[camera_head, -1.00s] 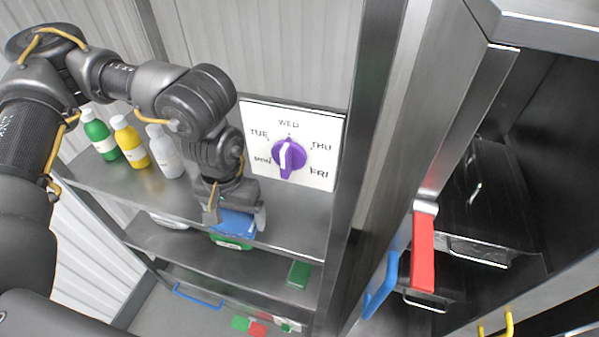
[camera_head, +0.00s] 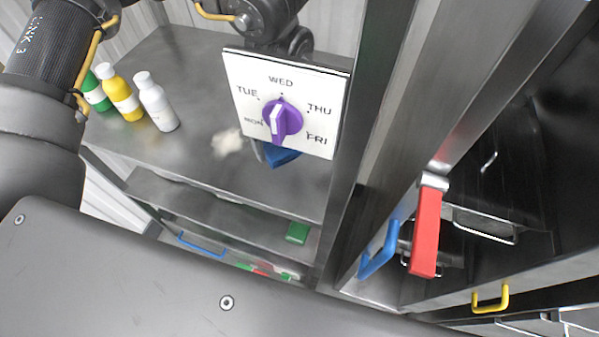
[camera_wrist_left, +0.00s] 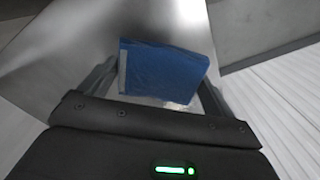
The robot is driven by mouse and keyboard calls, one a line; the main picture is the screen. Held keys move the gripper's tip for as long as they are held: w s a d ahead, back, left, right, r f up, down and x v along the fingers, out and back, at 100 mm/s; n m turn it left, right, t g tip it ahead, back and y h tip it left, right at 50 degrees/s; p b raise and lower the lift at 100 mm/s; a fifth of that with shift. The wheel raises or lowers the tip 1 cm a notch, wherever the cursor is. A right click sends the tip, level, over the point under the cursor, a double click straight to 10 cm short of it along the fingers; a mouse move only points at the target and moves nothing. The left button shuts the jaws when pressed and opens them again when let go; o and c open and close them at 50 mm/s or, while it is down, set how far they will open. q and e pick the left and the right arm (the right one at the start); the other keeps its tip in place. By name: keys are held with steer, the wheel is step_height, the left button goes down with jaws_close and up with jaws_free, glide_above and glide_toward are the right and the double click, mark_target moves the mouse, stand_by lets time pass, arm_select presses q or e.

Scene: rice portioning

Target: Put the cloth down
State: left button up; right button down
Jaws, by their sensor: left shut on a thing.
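The blue cloth (camera_wrist_left: 165,72) is between the two fingers of my left gripper (camera_wrist_left: 155,88) in the left wrist view. The gripper is shut on it, and a metal surface shows behind it. In the head view the cloth (camera_head: 281,156) shows just below the day-dial panel, over the upper steel shelf. The panel hides most of my left gripper there. I cannot tell whether the cloth touches the shelf. My right gripper is not in view.
The day-dial panel (camera_head: 318,92) has a purple knob. Green (camera_head: 96,95), yellow (camera_head: 123,98) and white (camera_head: 157,102) bottles stand at the left of the upper shelf (camera_head: 190,168). A pale blurred patch (camera_head: 229,142) lies mid-shelf. A steel post (camera_head: 360,150) bounds the right.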

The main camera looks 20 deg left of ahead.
mark_target(299, 154)
arm_select(q)
steer(key=d+n, duration=0.1)
steer(key=d+r+n, duration=0.1)
steer(key=d+n, duration=0.1)
steer(key=shift+r, duration=0.1)
step_height(299, 154, down, 5)
steer(key=shift+a+f+p, duration=0.1)
steer(key=shift+f+p, duration=0.05)
steer(key=shift+p, duration=0.65)
steer(key=shift+f, duration=0.3)
step_height(299, 154, down, 4)
steer(key=shift+f+p, duration=0.1)
steer(key=shift+p, duration=0.5)
